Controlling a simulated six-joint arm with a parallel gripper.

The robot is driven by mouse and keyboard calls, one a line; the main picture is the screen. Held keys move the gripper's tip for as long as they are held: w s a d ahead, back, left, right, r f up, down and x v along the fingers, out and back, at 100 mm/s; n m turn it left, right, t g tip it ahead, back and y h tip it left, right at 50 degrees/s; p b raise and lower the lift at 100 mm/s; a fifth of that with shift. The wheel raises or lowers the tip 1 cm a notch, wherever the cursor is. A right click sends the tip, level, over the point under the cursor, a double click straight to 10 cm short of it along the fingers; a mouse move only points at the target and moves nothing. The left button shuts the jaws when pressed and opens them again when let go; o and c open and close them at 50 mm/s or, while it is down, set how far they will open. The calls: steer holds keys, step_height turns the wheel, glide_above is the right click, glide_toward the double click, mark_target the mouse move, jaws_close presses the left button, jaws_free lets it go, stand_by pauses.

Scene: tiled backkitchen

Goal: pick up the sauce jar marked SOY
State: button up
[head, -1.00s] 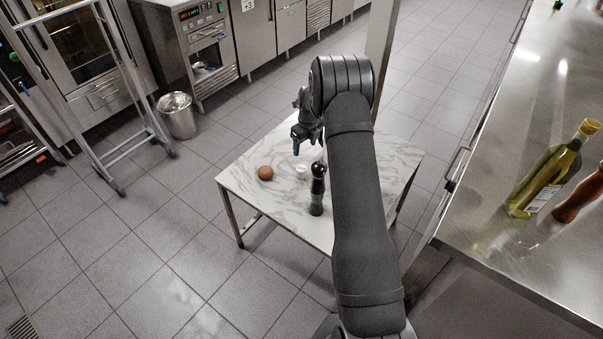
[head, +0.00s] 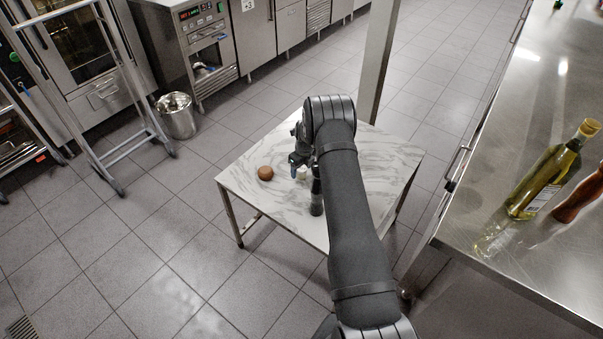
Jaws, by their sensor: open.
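A small pale jar (head: 303,174) stands on the marble-topped table (head: 268,210). It is partly hidden by my gripper, and no SOY marking can be read at this size. My gripper (head: 294,172) is open and points down just left of the jar in the picture. I cannot tell whether its fingers are beside the jar or above it. Nothing shows between the fingers.
A brown round item (head: 265,173) lies left of the jar. A dark mill (head: 316,200) stands in front of it, its top hidden by my arm. A steel counter at right holds an oil bottle (head: 546,176) and a reddish-brown mill (head: 582,194).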

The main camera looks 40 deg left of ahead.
steer(key=shift+f, duration=0.3)
steer(key=shift+c, duration=0.4)
steer(key=c, duration=1)
steer(key=shift+r, duration=0.15)
